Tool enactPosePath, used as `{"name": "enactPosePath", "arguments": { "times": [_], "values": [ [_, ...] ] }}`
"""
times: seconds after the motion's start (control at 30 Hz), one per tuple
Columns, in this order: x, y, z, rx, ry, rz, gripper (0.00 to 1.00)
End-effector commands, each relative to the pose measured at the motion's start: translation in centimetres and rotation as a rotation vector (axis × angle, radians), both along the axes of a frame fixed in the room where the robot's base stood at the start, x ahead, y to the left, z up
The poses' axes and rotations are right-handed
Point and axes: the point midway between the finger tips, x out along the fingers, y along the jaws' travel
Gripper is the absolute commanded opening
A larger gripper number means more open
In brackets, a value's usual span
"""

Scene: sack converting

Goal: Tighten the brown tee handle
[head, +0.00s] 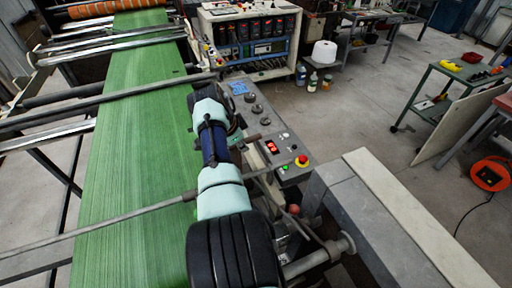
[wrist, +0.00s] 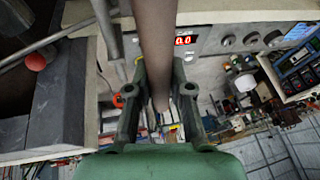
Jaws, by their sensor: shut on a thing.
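In the wrist view the brown tee handle (wrist: 156,45) shows as a long, smooth brown bar. It runs from the top edge down between the two fingers of my green gripper (wrist: 160,85). The fingers stand on either side of the bar and are shut on it. In the head view my arm crosses the middle of the picture and hides most of the gripper and the handle, beside the grey control panel (head: 262,118).
The panel carries knobs, a red display (head: 271,147) and a red stop button (head: 302,161). Green sack web (head: 140,170) runs at the left under metal rollers and bars. A grey beam (head: 385,215) stands at the right.

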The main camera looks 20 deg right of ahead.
Motion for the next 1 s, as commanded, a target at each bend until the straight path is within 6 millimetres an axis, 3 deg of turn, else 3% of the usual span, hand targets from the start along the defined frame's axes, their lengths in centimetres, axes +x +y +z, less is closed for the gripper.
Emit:
{"name": "enactPosePath", "arguments": {
  "times": [0.47, 0.5, 0.63, 1.0],
  "values": [
    [0.00, 0.58, -0.17, 0.001, 0.002, -0.007, 0.00],
    [0.00, 0.57, -0.17, 0.001, 0.002, -0.007, 0.22],
    [0.01, 0.58, -0.15, 0.001, 0.002, -0.007, 0.44],
    [0.01, 0.64, 0.11, 0.000, 0.001, -0.007, 0.46]
  ]
}}
